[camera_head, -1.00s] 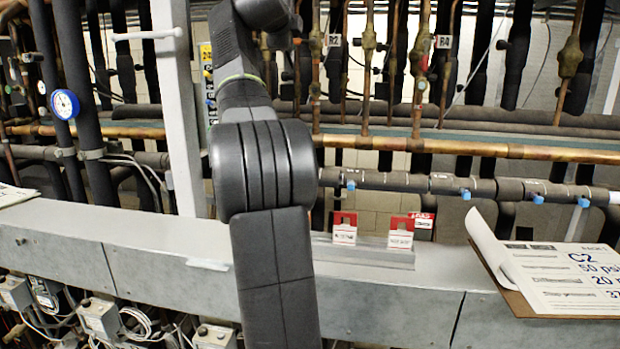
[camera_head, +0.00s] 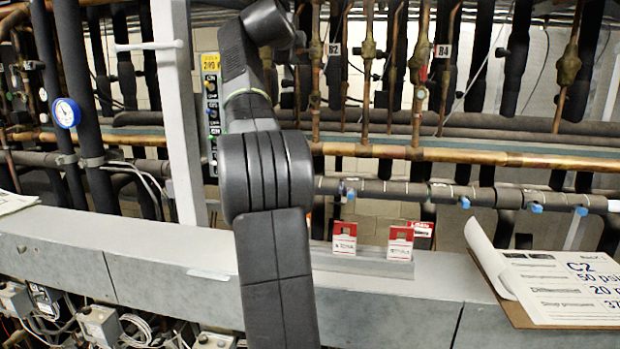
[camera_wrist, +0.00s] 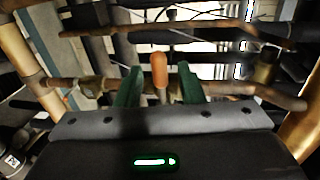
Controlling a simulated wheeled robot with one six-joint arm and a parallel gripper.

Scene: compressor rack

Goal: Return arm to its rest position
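My arm rises through the middle of the head view and bends up and away; my gripper is out of sight there. In the wrist view my gripper (camera_wrist: 160,90) shows two green fingers, spread apart with a clear gap. An orange-handled thing (camera_wrist: 159,70) appears between and beyond the fingers; I cannot tell its distance, and the fingers do not touch it visibly. Copper and dark pipes fill the view behind it.
A grey ledge (camera_head: 390,300) runs across the front. On it stand two red-and-white tags (camera_head: 345,238) in a holder and a clipboard (camera_head: 560,285) at right. A white post (camera_head: 178,110), a round gauge (camera_head: 66,113) and a copper pipe (camera_head: 480,155) lie close around the arm.

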